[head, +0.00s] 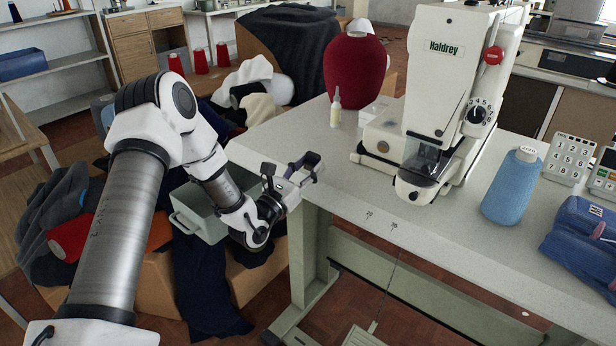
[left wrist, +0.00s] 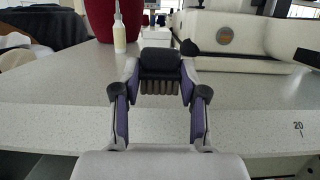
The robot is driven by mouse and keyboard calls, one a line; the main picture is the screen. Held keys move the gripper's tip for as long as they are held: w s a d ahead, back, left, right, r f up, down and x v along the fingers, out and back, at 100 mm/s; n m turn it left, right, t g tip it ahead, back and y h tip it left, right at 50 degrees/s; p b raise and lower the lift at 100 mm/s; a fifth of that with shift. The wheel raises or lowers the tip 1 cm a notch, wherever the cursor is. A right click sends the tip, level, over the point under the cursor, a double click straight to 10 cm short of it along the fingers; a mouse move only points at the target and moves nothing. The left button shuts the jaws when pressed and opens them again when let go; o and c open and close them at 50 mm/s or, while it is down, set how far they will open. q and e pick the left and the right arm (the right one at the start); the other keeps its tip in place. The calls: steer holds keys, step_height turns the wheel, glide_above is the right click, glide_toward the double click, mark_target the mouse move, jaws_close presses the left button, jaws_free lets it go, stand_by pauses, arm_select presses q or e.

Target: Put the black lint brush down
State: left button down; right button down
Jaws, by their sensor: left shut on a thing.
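My left gripper (head: 303,166) is at the left edge of the sewing table (head: 285,135). In the left wrist view its two purple-sided fingers (left wrist: 160,80) are shut on the black lint brush (left wrist: 160,62). The brush shows a dark top and a row of brown bristles below it. The gripper hides part of the brush, and in the head view I cannot make it out clearly. Whether the brush touches the tabletop I cannot tell. My right gripper is not in view.
A white Haldrey buttonhole machine (head: 447,80) stands on the table. A small bottle (head: 336,108) and a dark red cone (head: 354,68) are behind the gripper. A blue thread cone (head: 512,186) is at right. The tabletop's near left part is bare. A grey-green bin (head: 200,216) is below left.

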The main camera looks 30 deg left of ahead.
arm_select(q)
step_height(320, 180, down, 2)
steer(key=shift+f, duration=0.1)
steer(key=c, duration=0.6)
jaws_free()
steer(key=shift+f, duration=0.1)
